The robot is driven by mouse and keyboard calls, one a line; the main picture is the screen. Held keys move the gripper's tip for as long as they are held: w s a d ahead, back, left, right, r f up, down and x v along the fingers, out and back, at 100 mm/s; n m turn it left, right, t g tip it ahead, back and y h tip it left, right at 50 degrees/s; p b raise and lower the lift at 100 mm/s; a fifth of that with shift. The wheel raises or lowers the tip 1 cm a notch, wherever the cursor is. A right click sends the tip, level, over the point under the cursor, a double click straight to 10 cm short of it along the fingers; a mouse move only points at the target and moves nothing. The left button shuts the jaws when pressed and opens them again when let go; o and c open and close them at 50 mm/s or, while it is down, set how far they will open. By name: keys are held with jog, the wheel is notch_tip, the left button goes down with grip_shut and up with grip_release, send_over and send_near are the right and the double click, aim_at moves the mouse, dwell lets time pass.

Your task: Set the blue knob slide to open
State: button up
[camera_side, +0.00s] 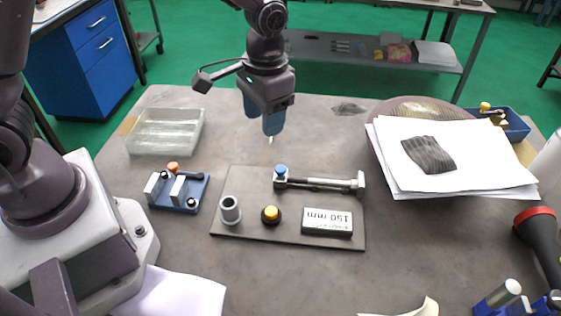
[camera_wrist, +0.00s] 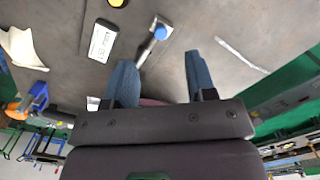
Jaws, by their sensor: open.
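The blue knob (camera_side: 281,169) sits at the left end of a dark slide rail (camera_side: 318,184) on a dark base plate (camera_side: 240,182). A pale end block (camera_side: 361,183) closes the rail's right end. The blue knob also shows in the wrist view (camera_wrist: 160,33), beyond my fingers. My gripper (camera_side: 268,130) is above and behind the plate, apart from the knob and holding nothing. Its two blue fingers stand apart in the wrist view (camera_wrist: 158,75). No open or closed marking on the slide is readable.
A blue fixture (camera_side: 190,204) with an orange knob stands left. A clear tray (camera_side: 166,132) is behind it. Papers (camera_side: 460,165) lie right.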

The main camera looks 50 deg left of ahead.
aim_at(281, 168)
jog(key=shift+n+t, duration=0.3)
jog(key=w+f, duration=0.1)
jog(key=f, duration=0.3)
jog(key=w+f, duration=0.1)
jog(key=f, duration=0.4)
jog(key=w+f, duration=0.1)
jog(key=f, duration=0.3)
jog(key=shift+w+d+f, duration=0.1)
jog(key=shift+d+f, duration=0.1)
jog(key=shift+d, duration=0.1)
